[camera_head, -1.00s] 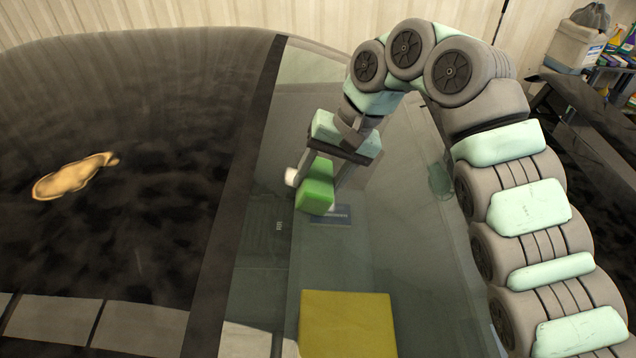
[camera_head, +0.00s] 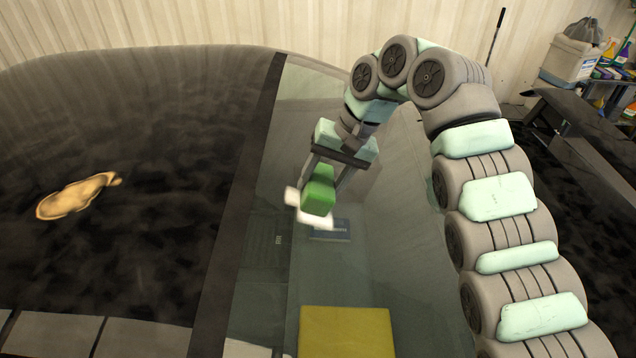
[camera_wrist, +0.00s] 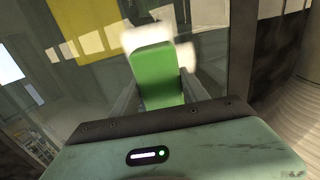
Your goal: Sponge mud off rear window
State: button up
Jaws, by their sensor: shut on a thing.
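A tan mud patch (camera_head: 78,196) lies on the dark, glossy surface (camera_head: 150,245) at the left in the head view. My gripper (camera_head: 322,185) is shut on a green block (camera_head: 319,196) with a white pad (camera_head: 316,219) at its lower end, seemingly the sponge. The green block (camera_wrist: 156,75) and white pad (camera_wrist: 187,56) also show in the wrist view. They are over the clear glass pane (camera_head: 360,265), right of the mud and apart from it. I cannot tell whether the pad touches the glass.
A dark strip (camera_head: 232,215) runs between the dark surface and the clear pane. A yellow panel (camera_head: 346,333) shows at the bottom centre. A bench (camera_head: 580,125) and a white tub (camera_head: 572,60) with bottles stand at the far right.

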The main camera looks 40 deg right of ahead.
jog(key=shift+s+d+f, duration=0.15)
jog(key=shift+s+d, duration=0.15)
jog(key=shift+s, duration=0.05)
jog(key=shift+s+a+b, duration=0.1)
jog(key=shift+s+b, duration=0.1)
jog(key=shift+b, duration=0.1)
jog(key=shift+s+a+f+b, duration=0.2)
jog(key=shift+s+a+b, duration=0.7)
jog(key=shift+s+a, duration=1.5)
jog(key=shift+a, duration=0.15)
jog(key=shift+r, duration=0.2)
jog(key=shift+s+r+p, duration=0.1)
jog(key=shift+r+p, duration=0.15)
jog(key=shift+p, duration=0.05)
jog(key=p+v, duration=0.4)
jog(key=v, duration=0.1)
jog(key=shift+d+r+p, duration=0.1)
jog(key=shift+r+p, duration=0.05)
jog(key=shift+p, duration=0.15)
